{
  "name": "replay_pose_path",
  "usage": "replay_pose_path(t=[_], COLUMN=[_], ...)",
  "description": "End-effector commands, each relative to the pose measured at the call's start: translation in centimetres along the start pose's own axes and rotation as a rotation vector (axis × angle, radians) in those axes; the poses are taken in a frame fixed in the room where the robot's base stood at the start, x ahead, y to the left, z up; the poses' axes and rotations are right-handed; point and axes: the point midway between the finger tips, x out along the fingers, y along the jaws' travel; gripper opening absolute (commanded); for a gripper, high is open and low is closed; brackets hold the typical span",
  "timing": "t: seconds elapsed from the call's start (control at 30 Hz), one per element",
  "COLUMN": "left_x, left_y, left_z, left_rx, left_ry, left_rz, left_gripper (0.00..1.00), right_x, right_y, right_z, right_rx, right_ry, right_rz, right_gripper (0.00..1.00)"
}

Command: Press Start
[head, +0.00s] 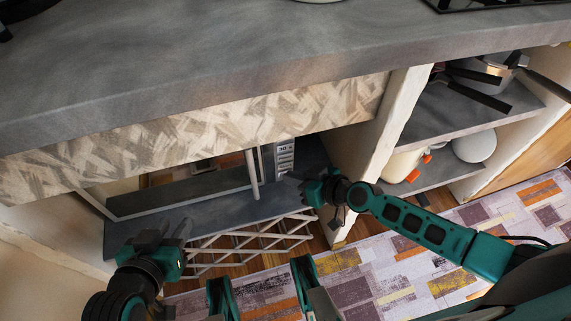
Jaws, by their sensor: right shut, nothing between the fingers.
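A microwave sits on a dark shelf under the counter, with a dark glass door (185,193), a pale vertical handle (252,175) and a light control panel (284,158) with small buttons at its right side. The Start button cannot be told apart at this size. My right gripper (304,184) is shut and empty, just below and right of the control panel; whether it touches anything cannot be told. My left gripper (168,231) is open and empty, in front of the shelf's lower left edge, away from the panel.
The thick grey counter (230,65) and a patterned front panel (200,125) overhang the microwave. A pale upright post (385,145) stands right of it. Shelves with pans (485,75) are further right. A lattice rack (255,243) is below. A patterned rug (400,268) covers the floor.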

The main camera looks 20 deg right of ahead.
Motion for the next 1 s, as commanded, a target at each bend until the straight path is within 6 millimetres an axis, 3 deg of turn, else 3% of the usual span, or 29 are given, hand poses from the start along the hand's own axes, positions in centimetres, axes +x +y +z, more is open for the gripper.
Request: replay_pose_path(t=[1.0], left_x=[0.29], left_y=[-0.02], left_z=[0.44], left_rx=[0.001], left_ry=[0.000], left_rz=[0.001], left_gripper=[0.37], right_x=[0.71], right_y=[0.51], right_z=[-0.49], right_rx=[0.000], right_ry=[0.000], right_rz=[0.000], right_gripper=[0.00])
